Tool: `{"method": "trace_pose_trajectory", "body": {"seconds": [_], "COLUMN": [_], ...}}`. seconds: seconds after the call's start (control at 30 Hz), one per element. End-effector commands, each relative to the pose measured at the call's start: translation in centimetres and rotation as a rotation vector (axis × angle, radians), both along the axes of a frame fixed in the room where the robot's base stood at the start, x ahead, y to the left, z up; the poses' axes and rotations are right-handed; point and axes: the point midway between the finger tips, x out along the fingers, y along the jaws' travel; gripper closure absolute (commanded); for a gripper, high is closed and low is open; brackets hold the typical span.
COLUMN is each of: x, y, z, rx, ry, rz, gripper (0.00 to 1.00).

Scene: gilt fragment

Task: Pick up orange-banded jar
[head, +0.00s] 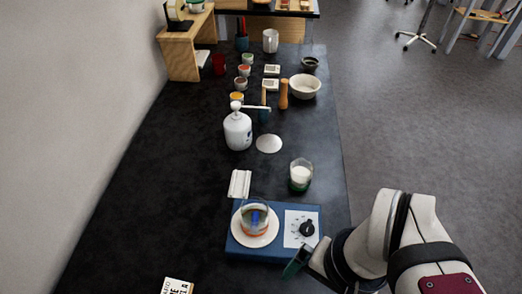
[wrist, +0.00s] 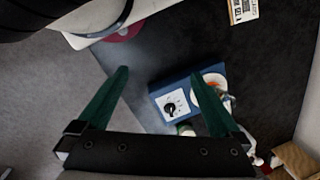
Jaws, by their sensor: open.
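The orange-banded jar (head: 255,219) is a clear glass with an orange band low on its side and something blue showing in it. It stands upright on a round white plate (head: 241,238) on the blue hotplate (head: 262,252). My gripper (head: 298,262) is open and empty at the hotplate's front right corner, to the right of the jar and apart from it. In the wrist view my gripper (wrist: 158,74) has its green fingers spread wide. The hotplate (wrist: 160,92) lies between and beyond them, and the right finger partly hides the plate and jar.
A green-banded glass (head: 301,178) stands behind the hotplate, with a white rest (head: 240,183) behind its left side. A white pump bottle (head: 238,130) stands farther back. A printed card (head: 178,286) lies at front left. The left of the black table is clear.

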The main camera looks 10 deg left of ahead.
Motion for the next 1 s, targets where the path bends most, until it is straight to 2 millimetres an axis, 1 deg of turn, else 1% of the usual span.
{"method": "trace_pose_trajectory", "body": {"seconds": [0.1,0.17,0.27,0.3,0.37,0.4,0.43,0.47,0.5,0.53,0.57,0.6,0.7,0.73,0.77,0.8,0.87,0.93,0.97,1.0], "x": [-0.1,-0.3,-0.7,-0.4,1.0,2.3,3.4,4.5,5.9,6.8,7.4,7.9,7.7,7.5,7.2,6.9,6.7,7.5,8.2,9.3], "y": [0.0,-0.1,-1.0,-1.5,-1.7,-1.4,-0.7,0.2,1.9,3.5,5.3,7.7,12.7,13.8,14.7,15.7,16.4,16.3,16.1,15.5], "z": [-0.1,-0.6,-2.1,-2.7,-3.6,-4.1,-4.5,-5.0,-5.8,-6.5,-7.2,-8.3,-10.7,-11.4,-11.9,-12.5,-13.0,-13.2,-13.2,-13.2], "rx": [-0.007,-0.046,-0.220,-0.328,-0.513,-0.648,-0.757,-0.872,-1.034,-1.158,-1.283,-1.446,-1.781,-1.861,1.913,1.897,1.884,1.880,1.880,1.877], "ry": [0.011,0.066,0.260,0.352,0.481,0.556,0.607,0.653,0.706,0.739,0.766,0.791,0.814,0.815,-0.808,-0.771,-0.741,-0.732,-0.731,-0.736], "rz": [0.018,0.109,0.471,0.670,0.980,1.184,1.334,1.481,1.666,1.796,1.915,2.053,2.281,2.326,-2.341,-2.274,-2.213,-2.190,-2.191,-2.194], "gripper": [0.00,0.00,0.00,0.00,0.00,0.00,0.00,0.00,0.00,0.00,0.00,0.00,0.00,0.00,0.00,0.00,0.00,0.00,0.00,0.00]}}
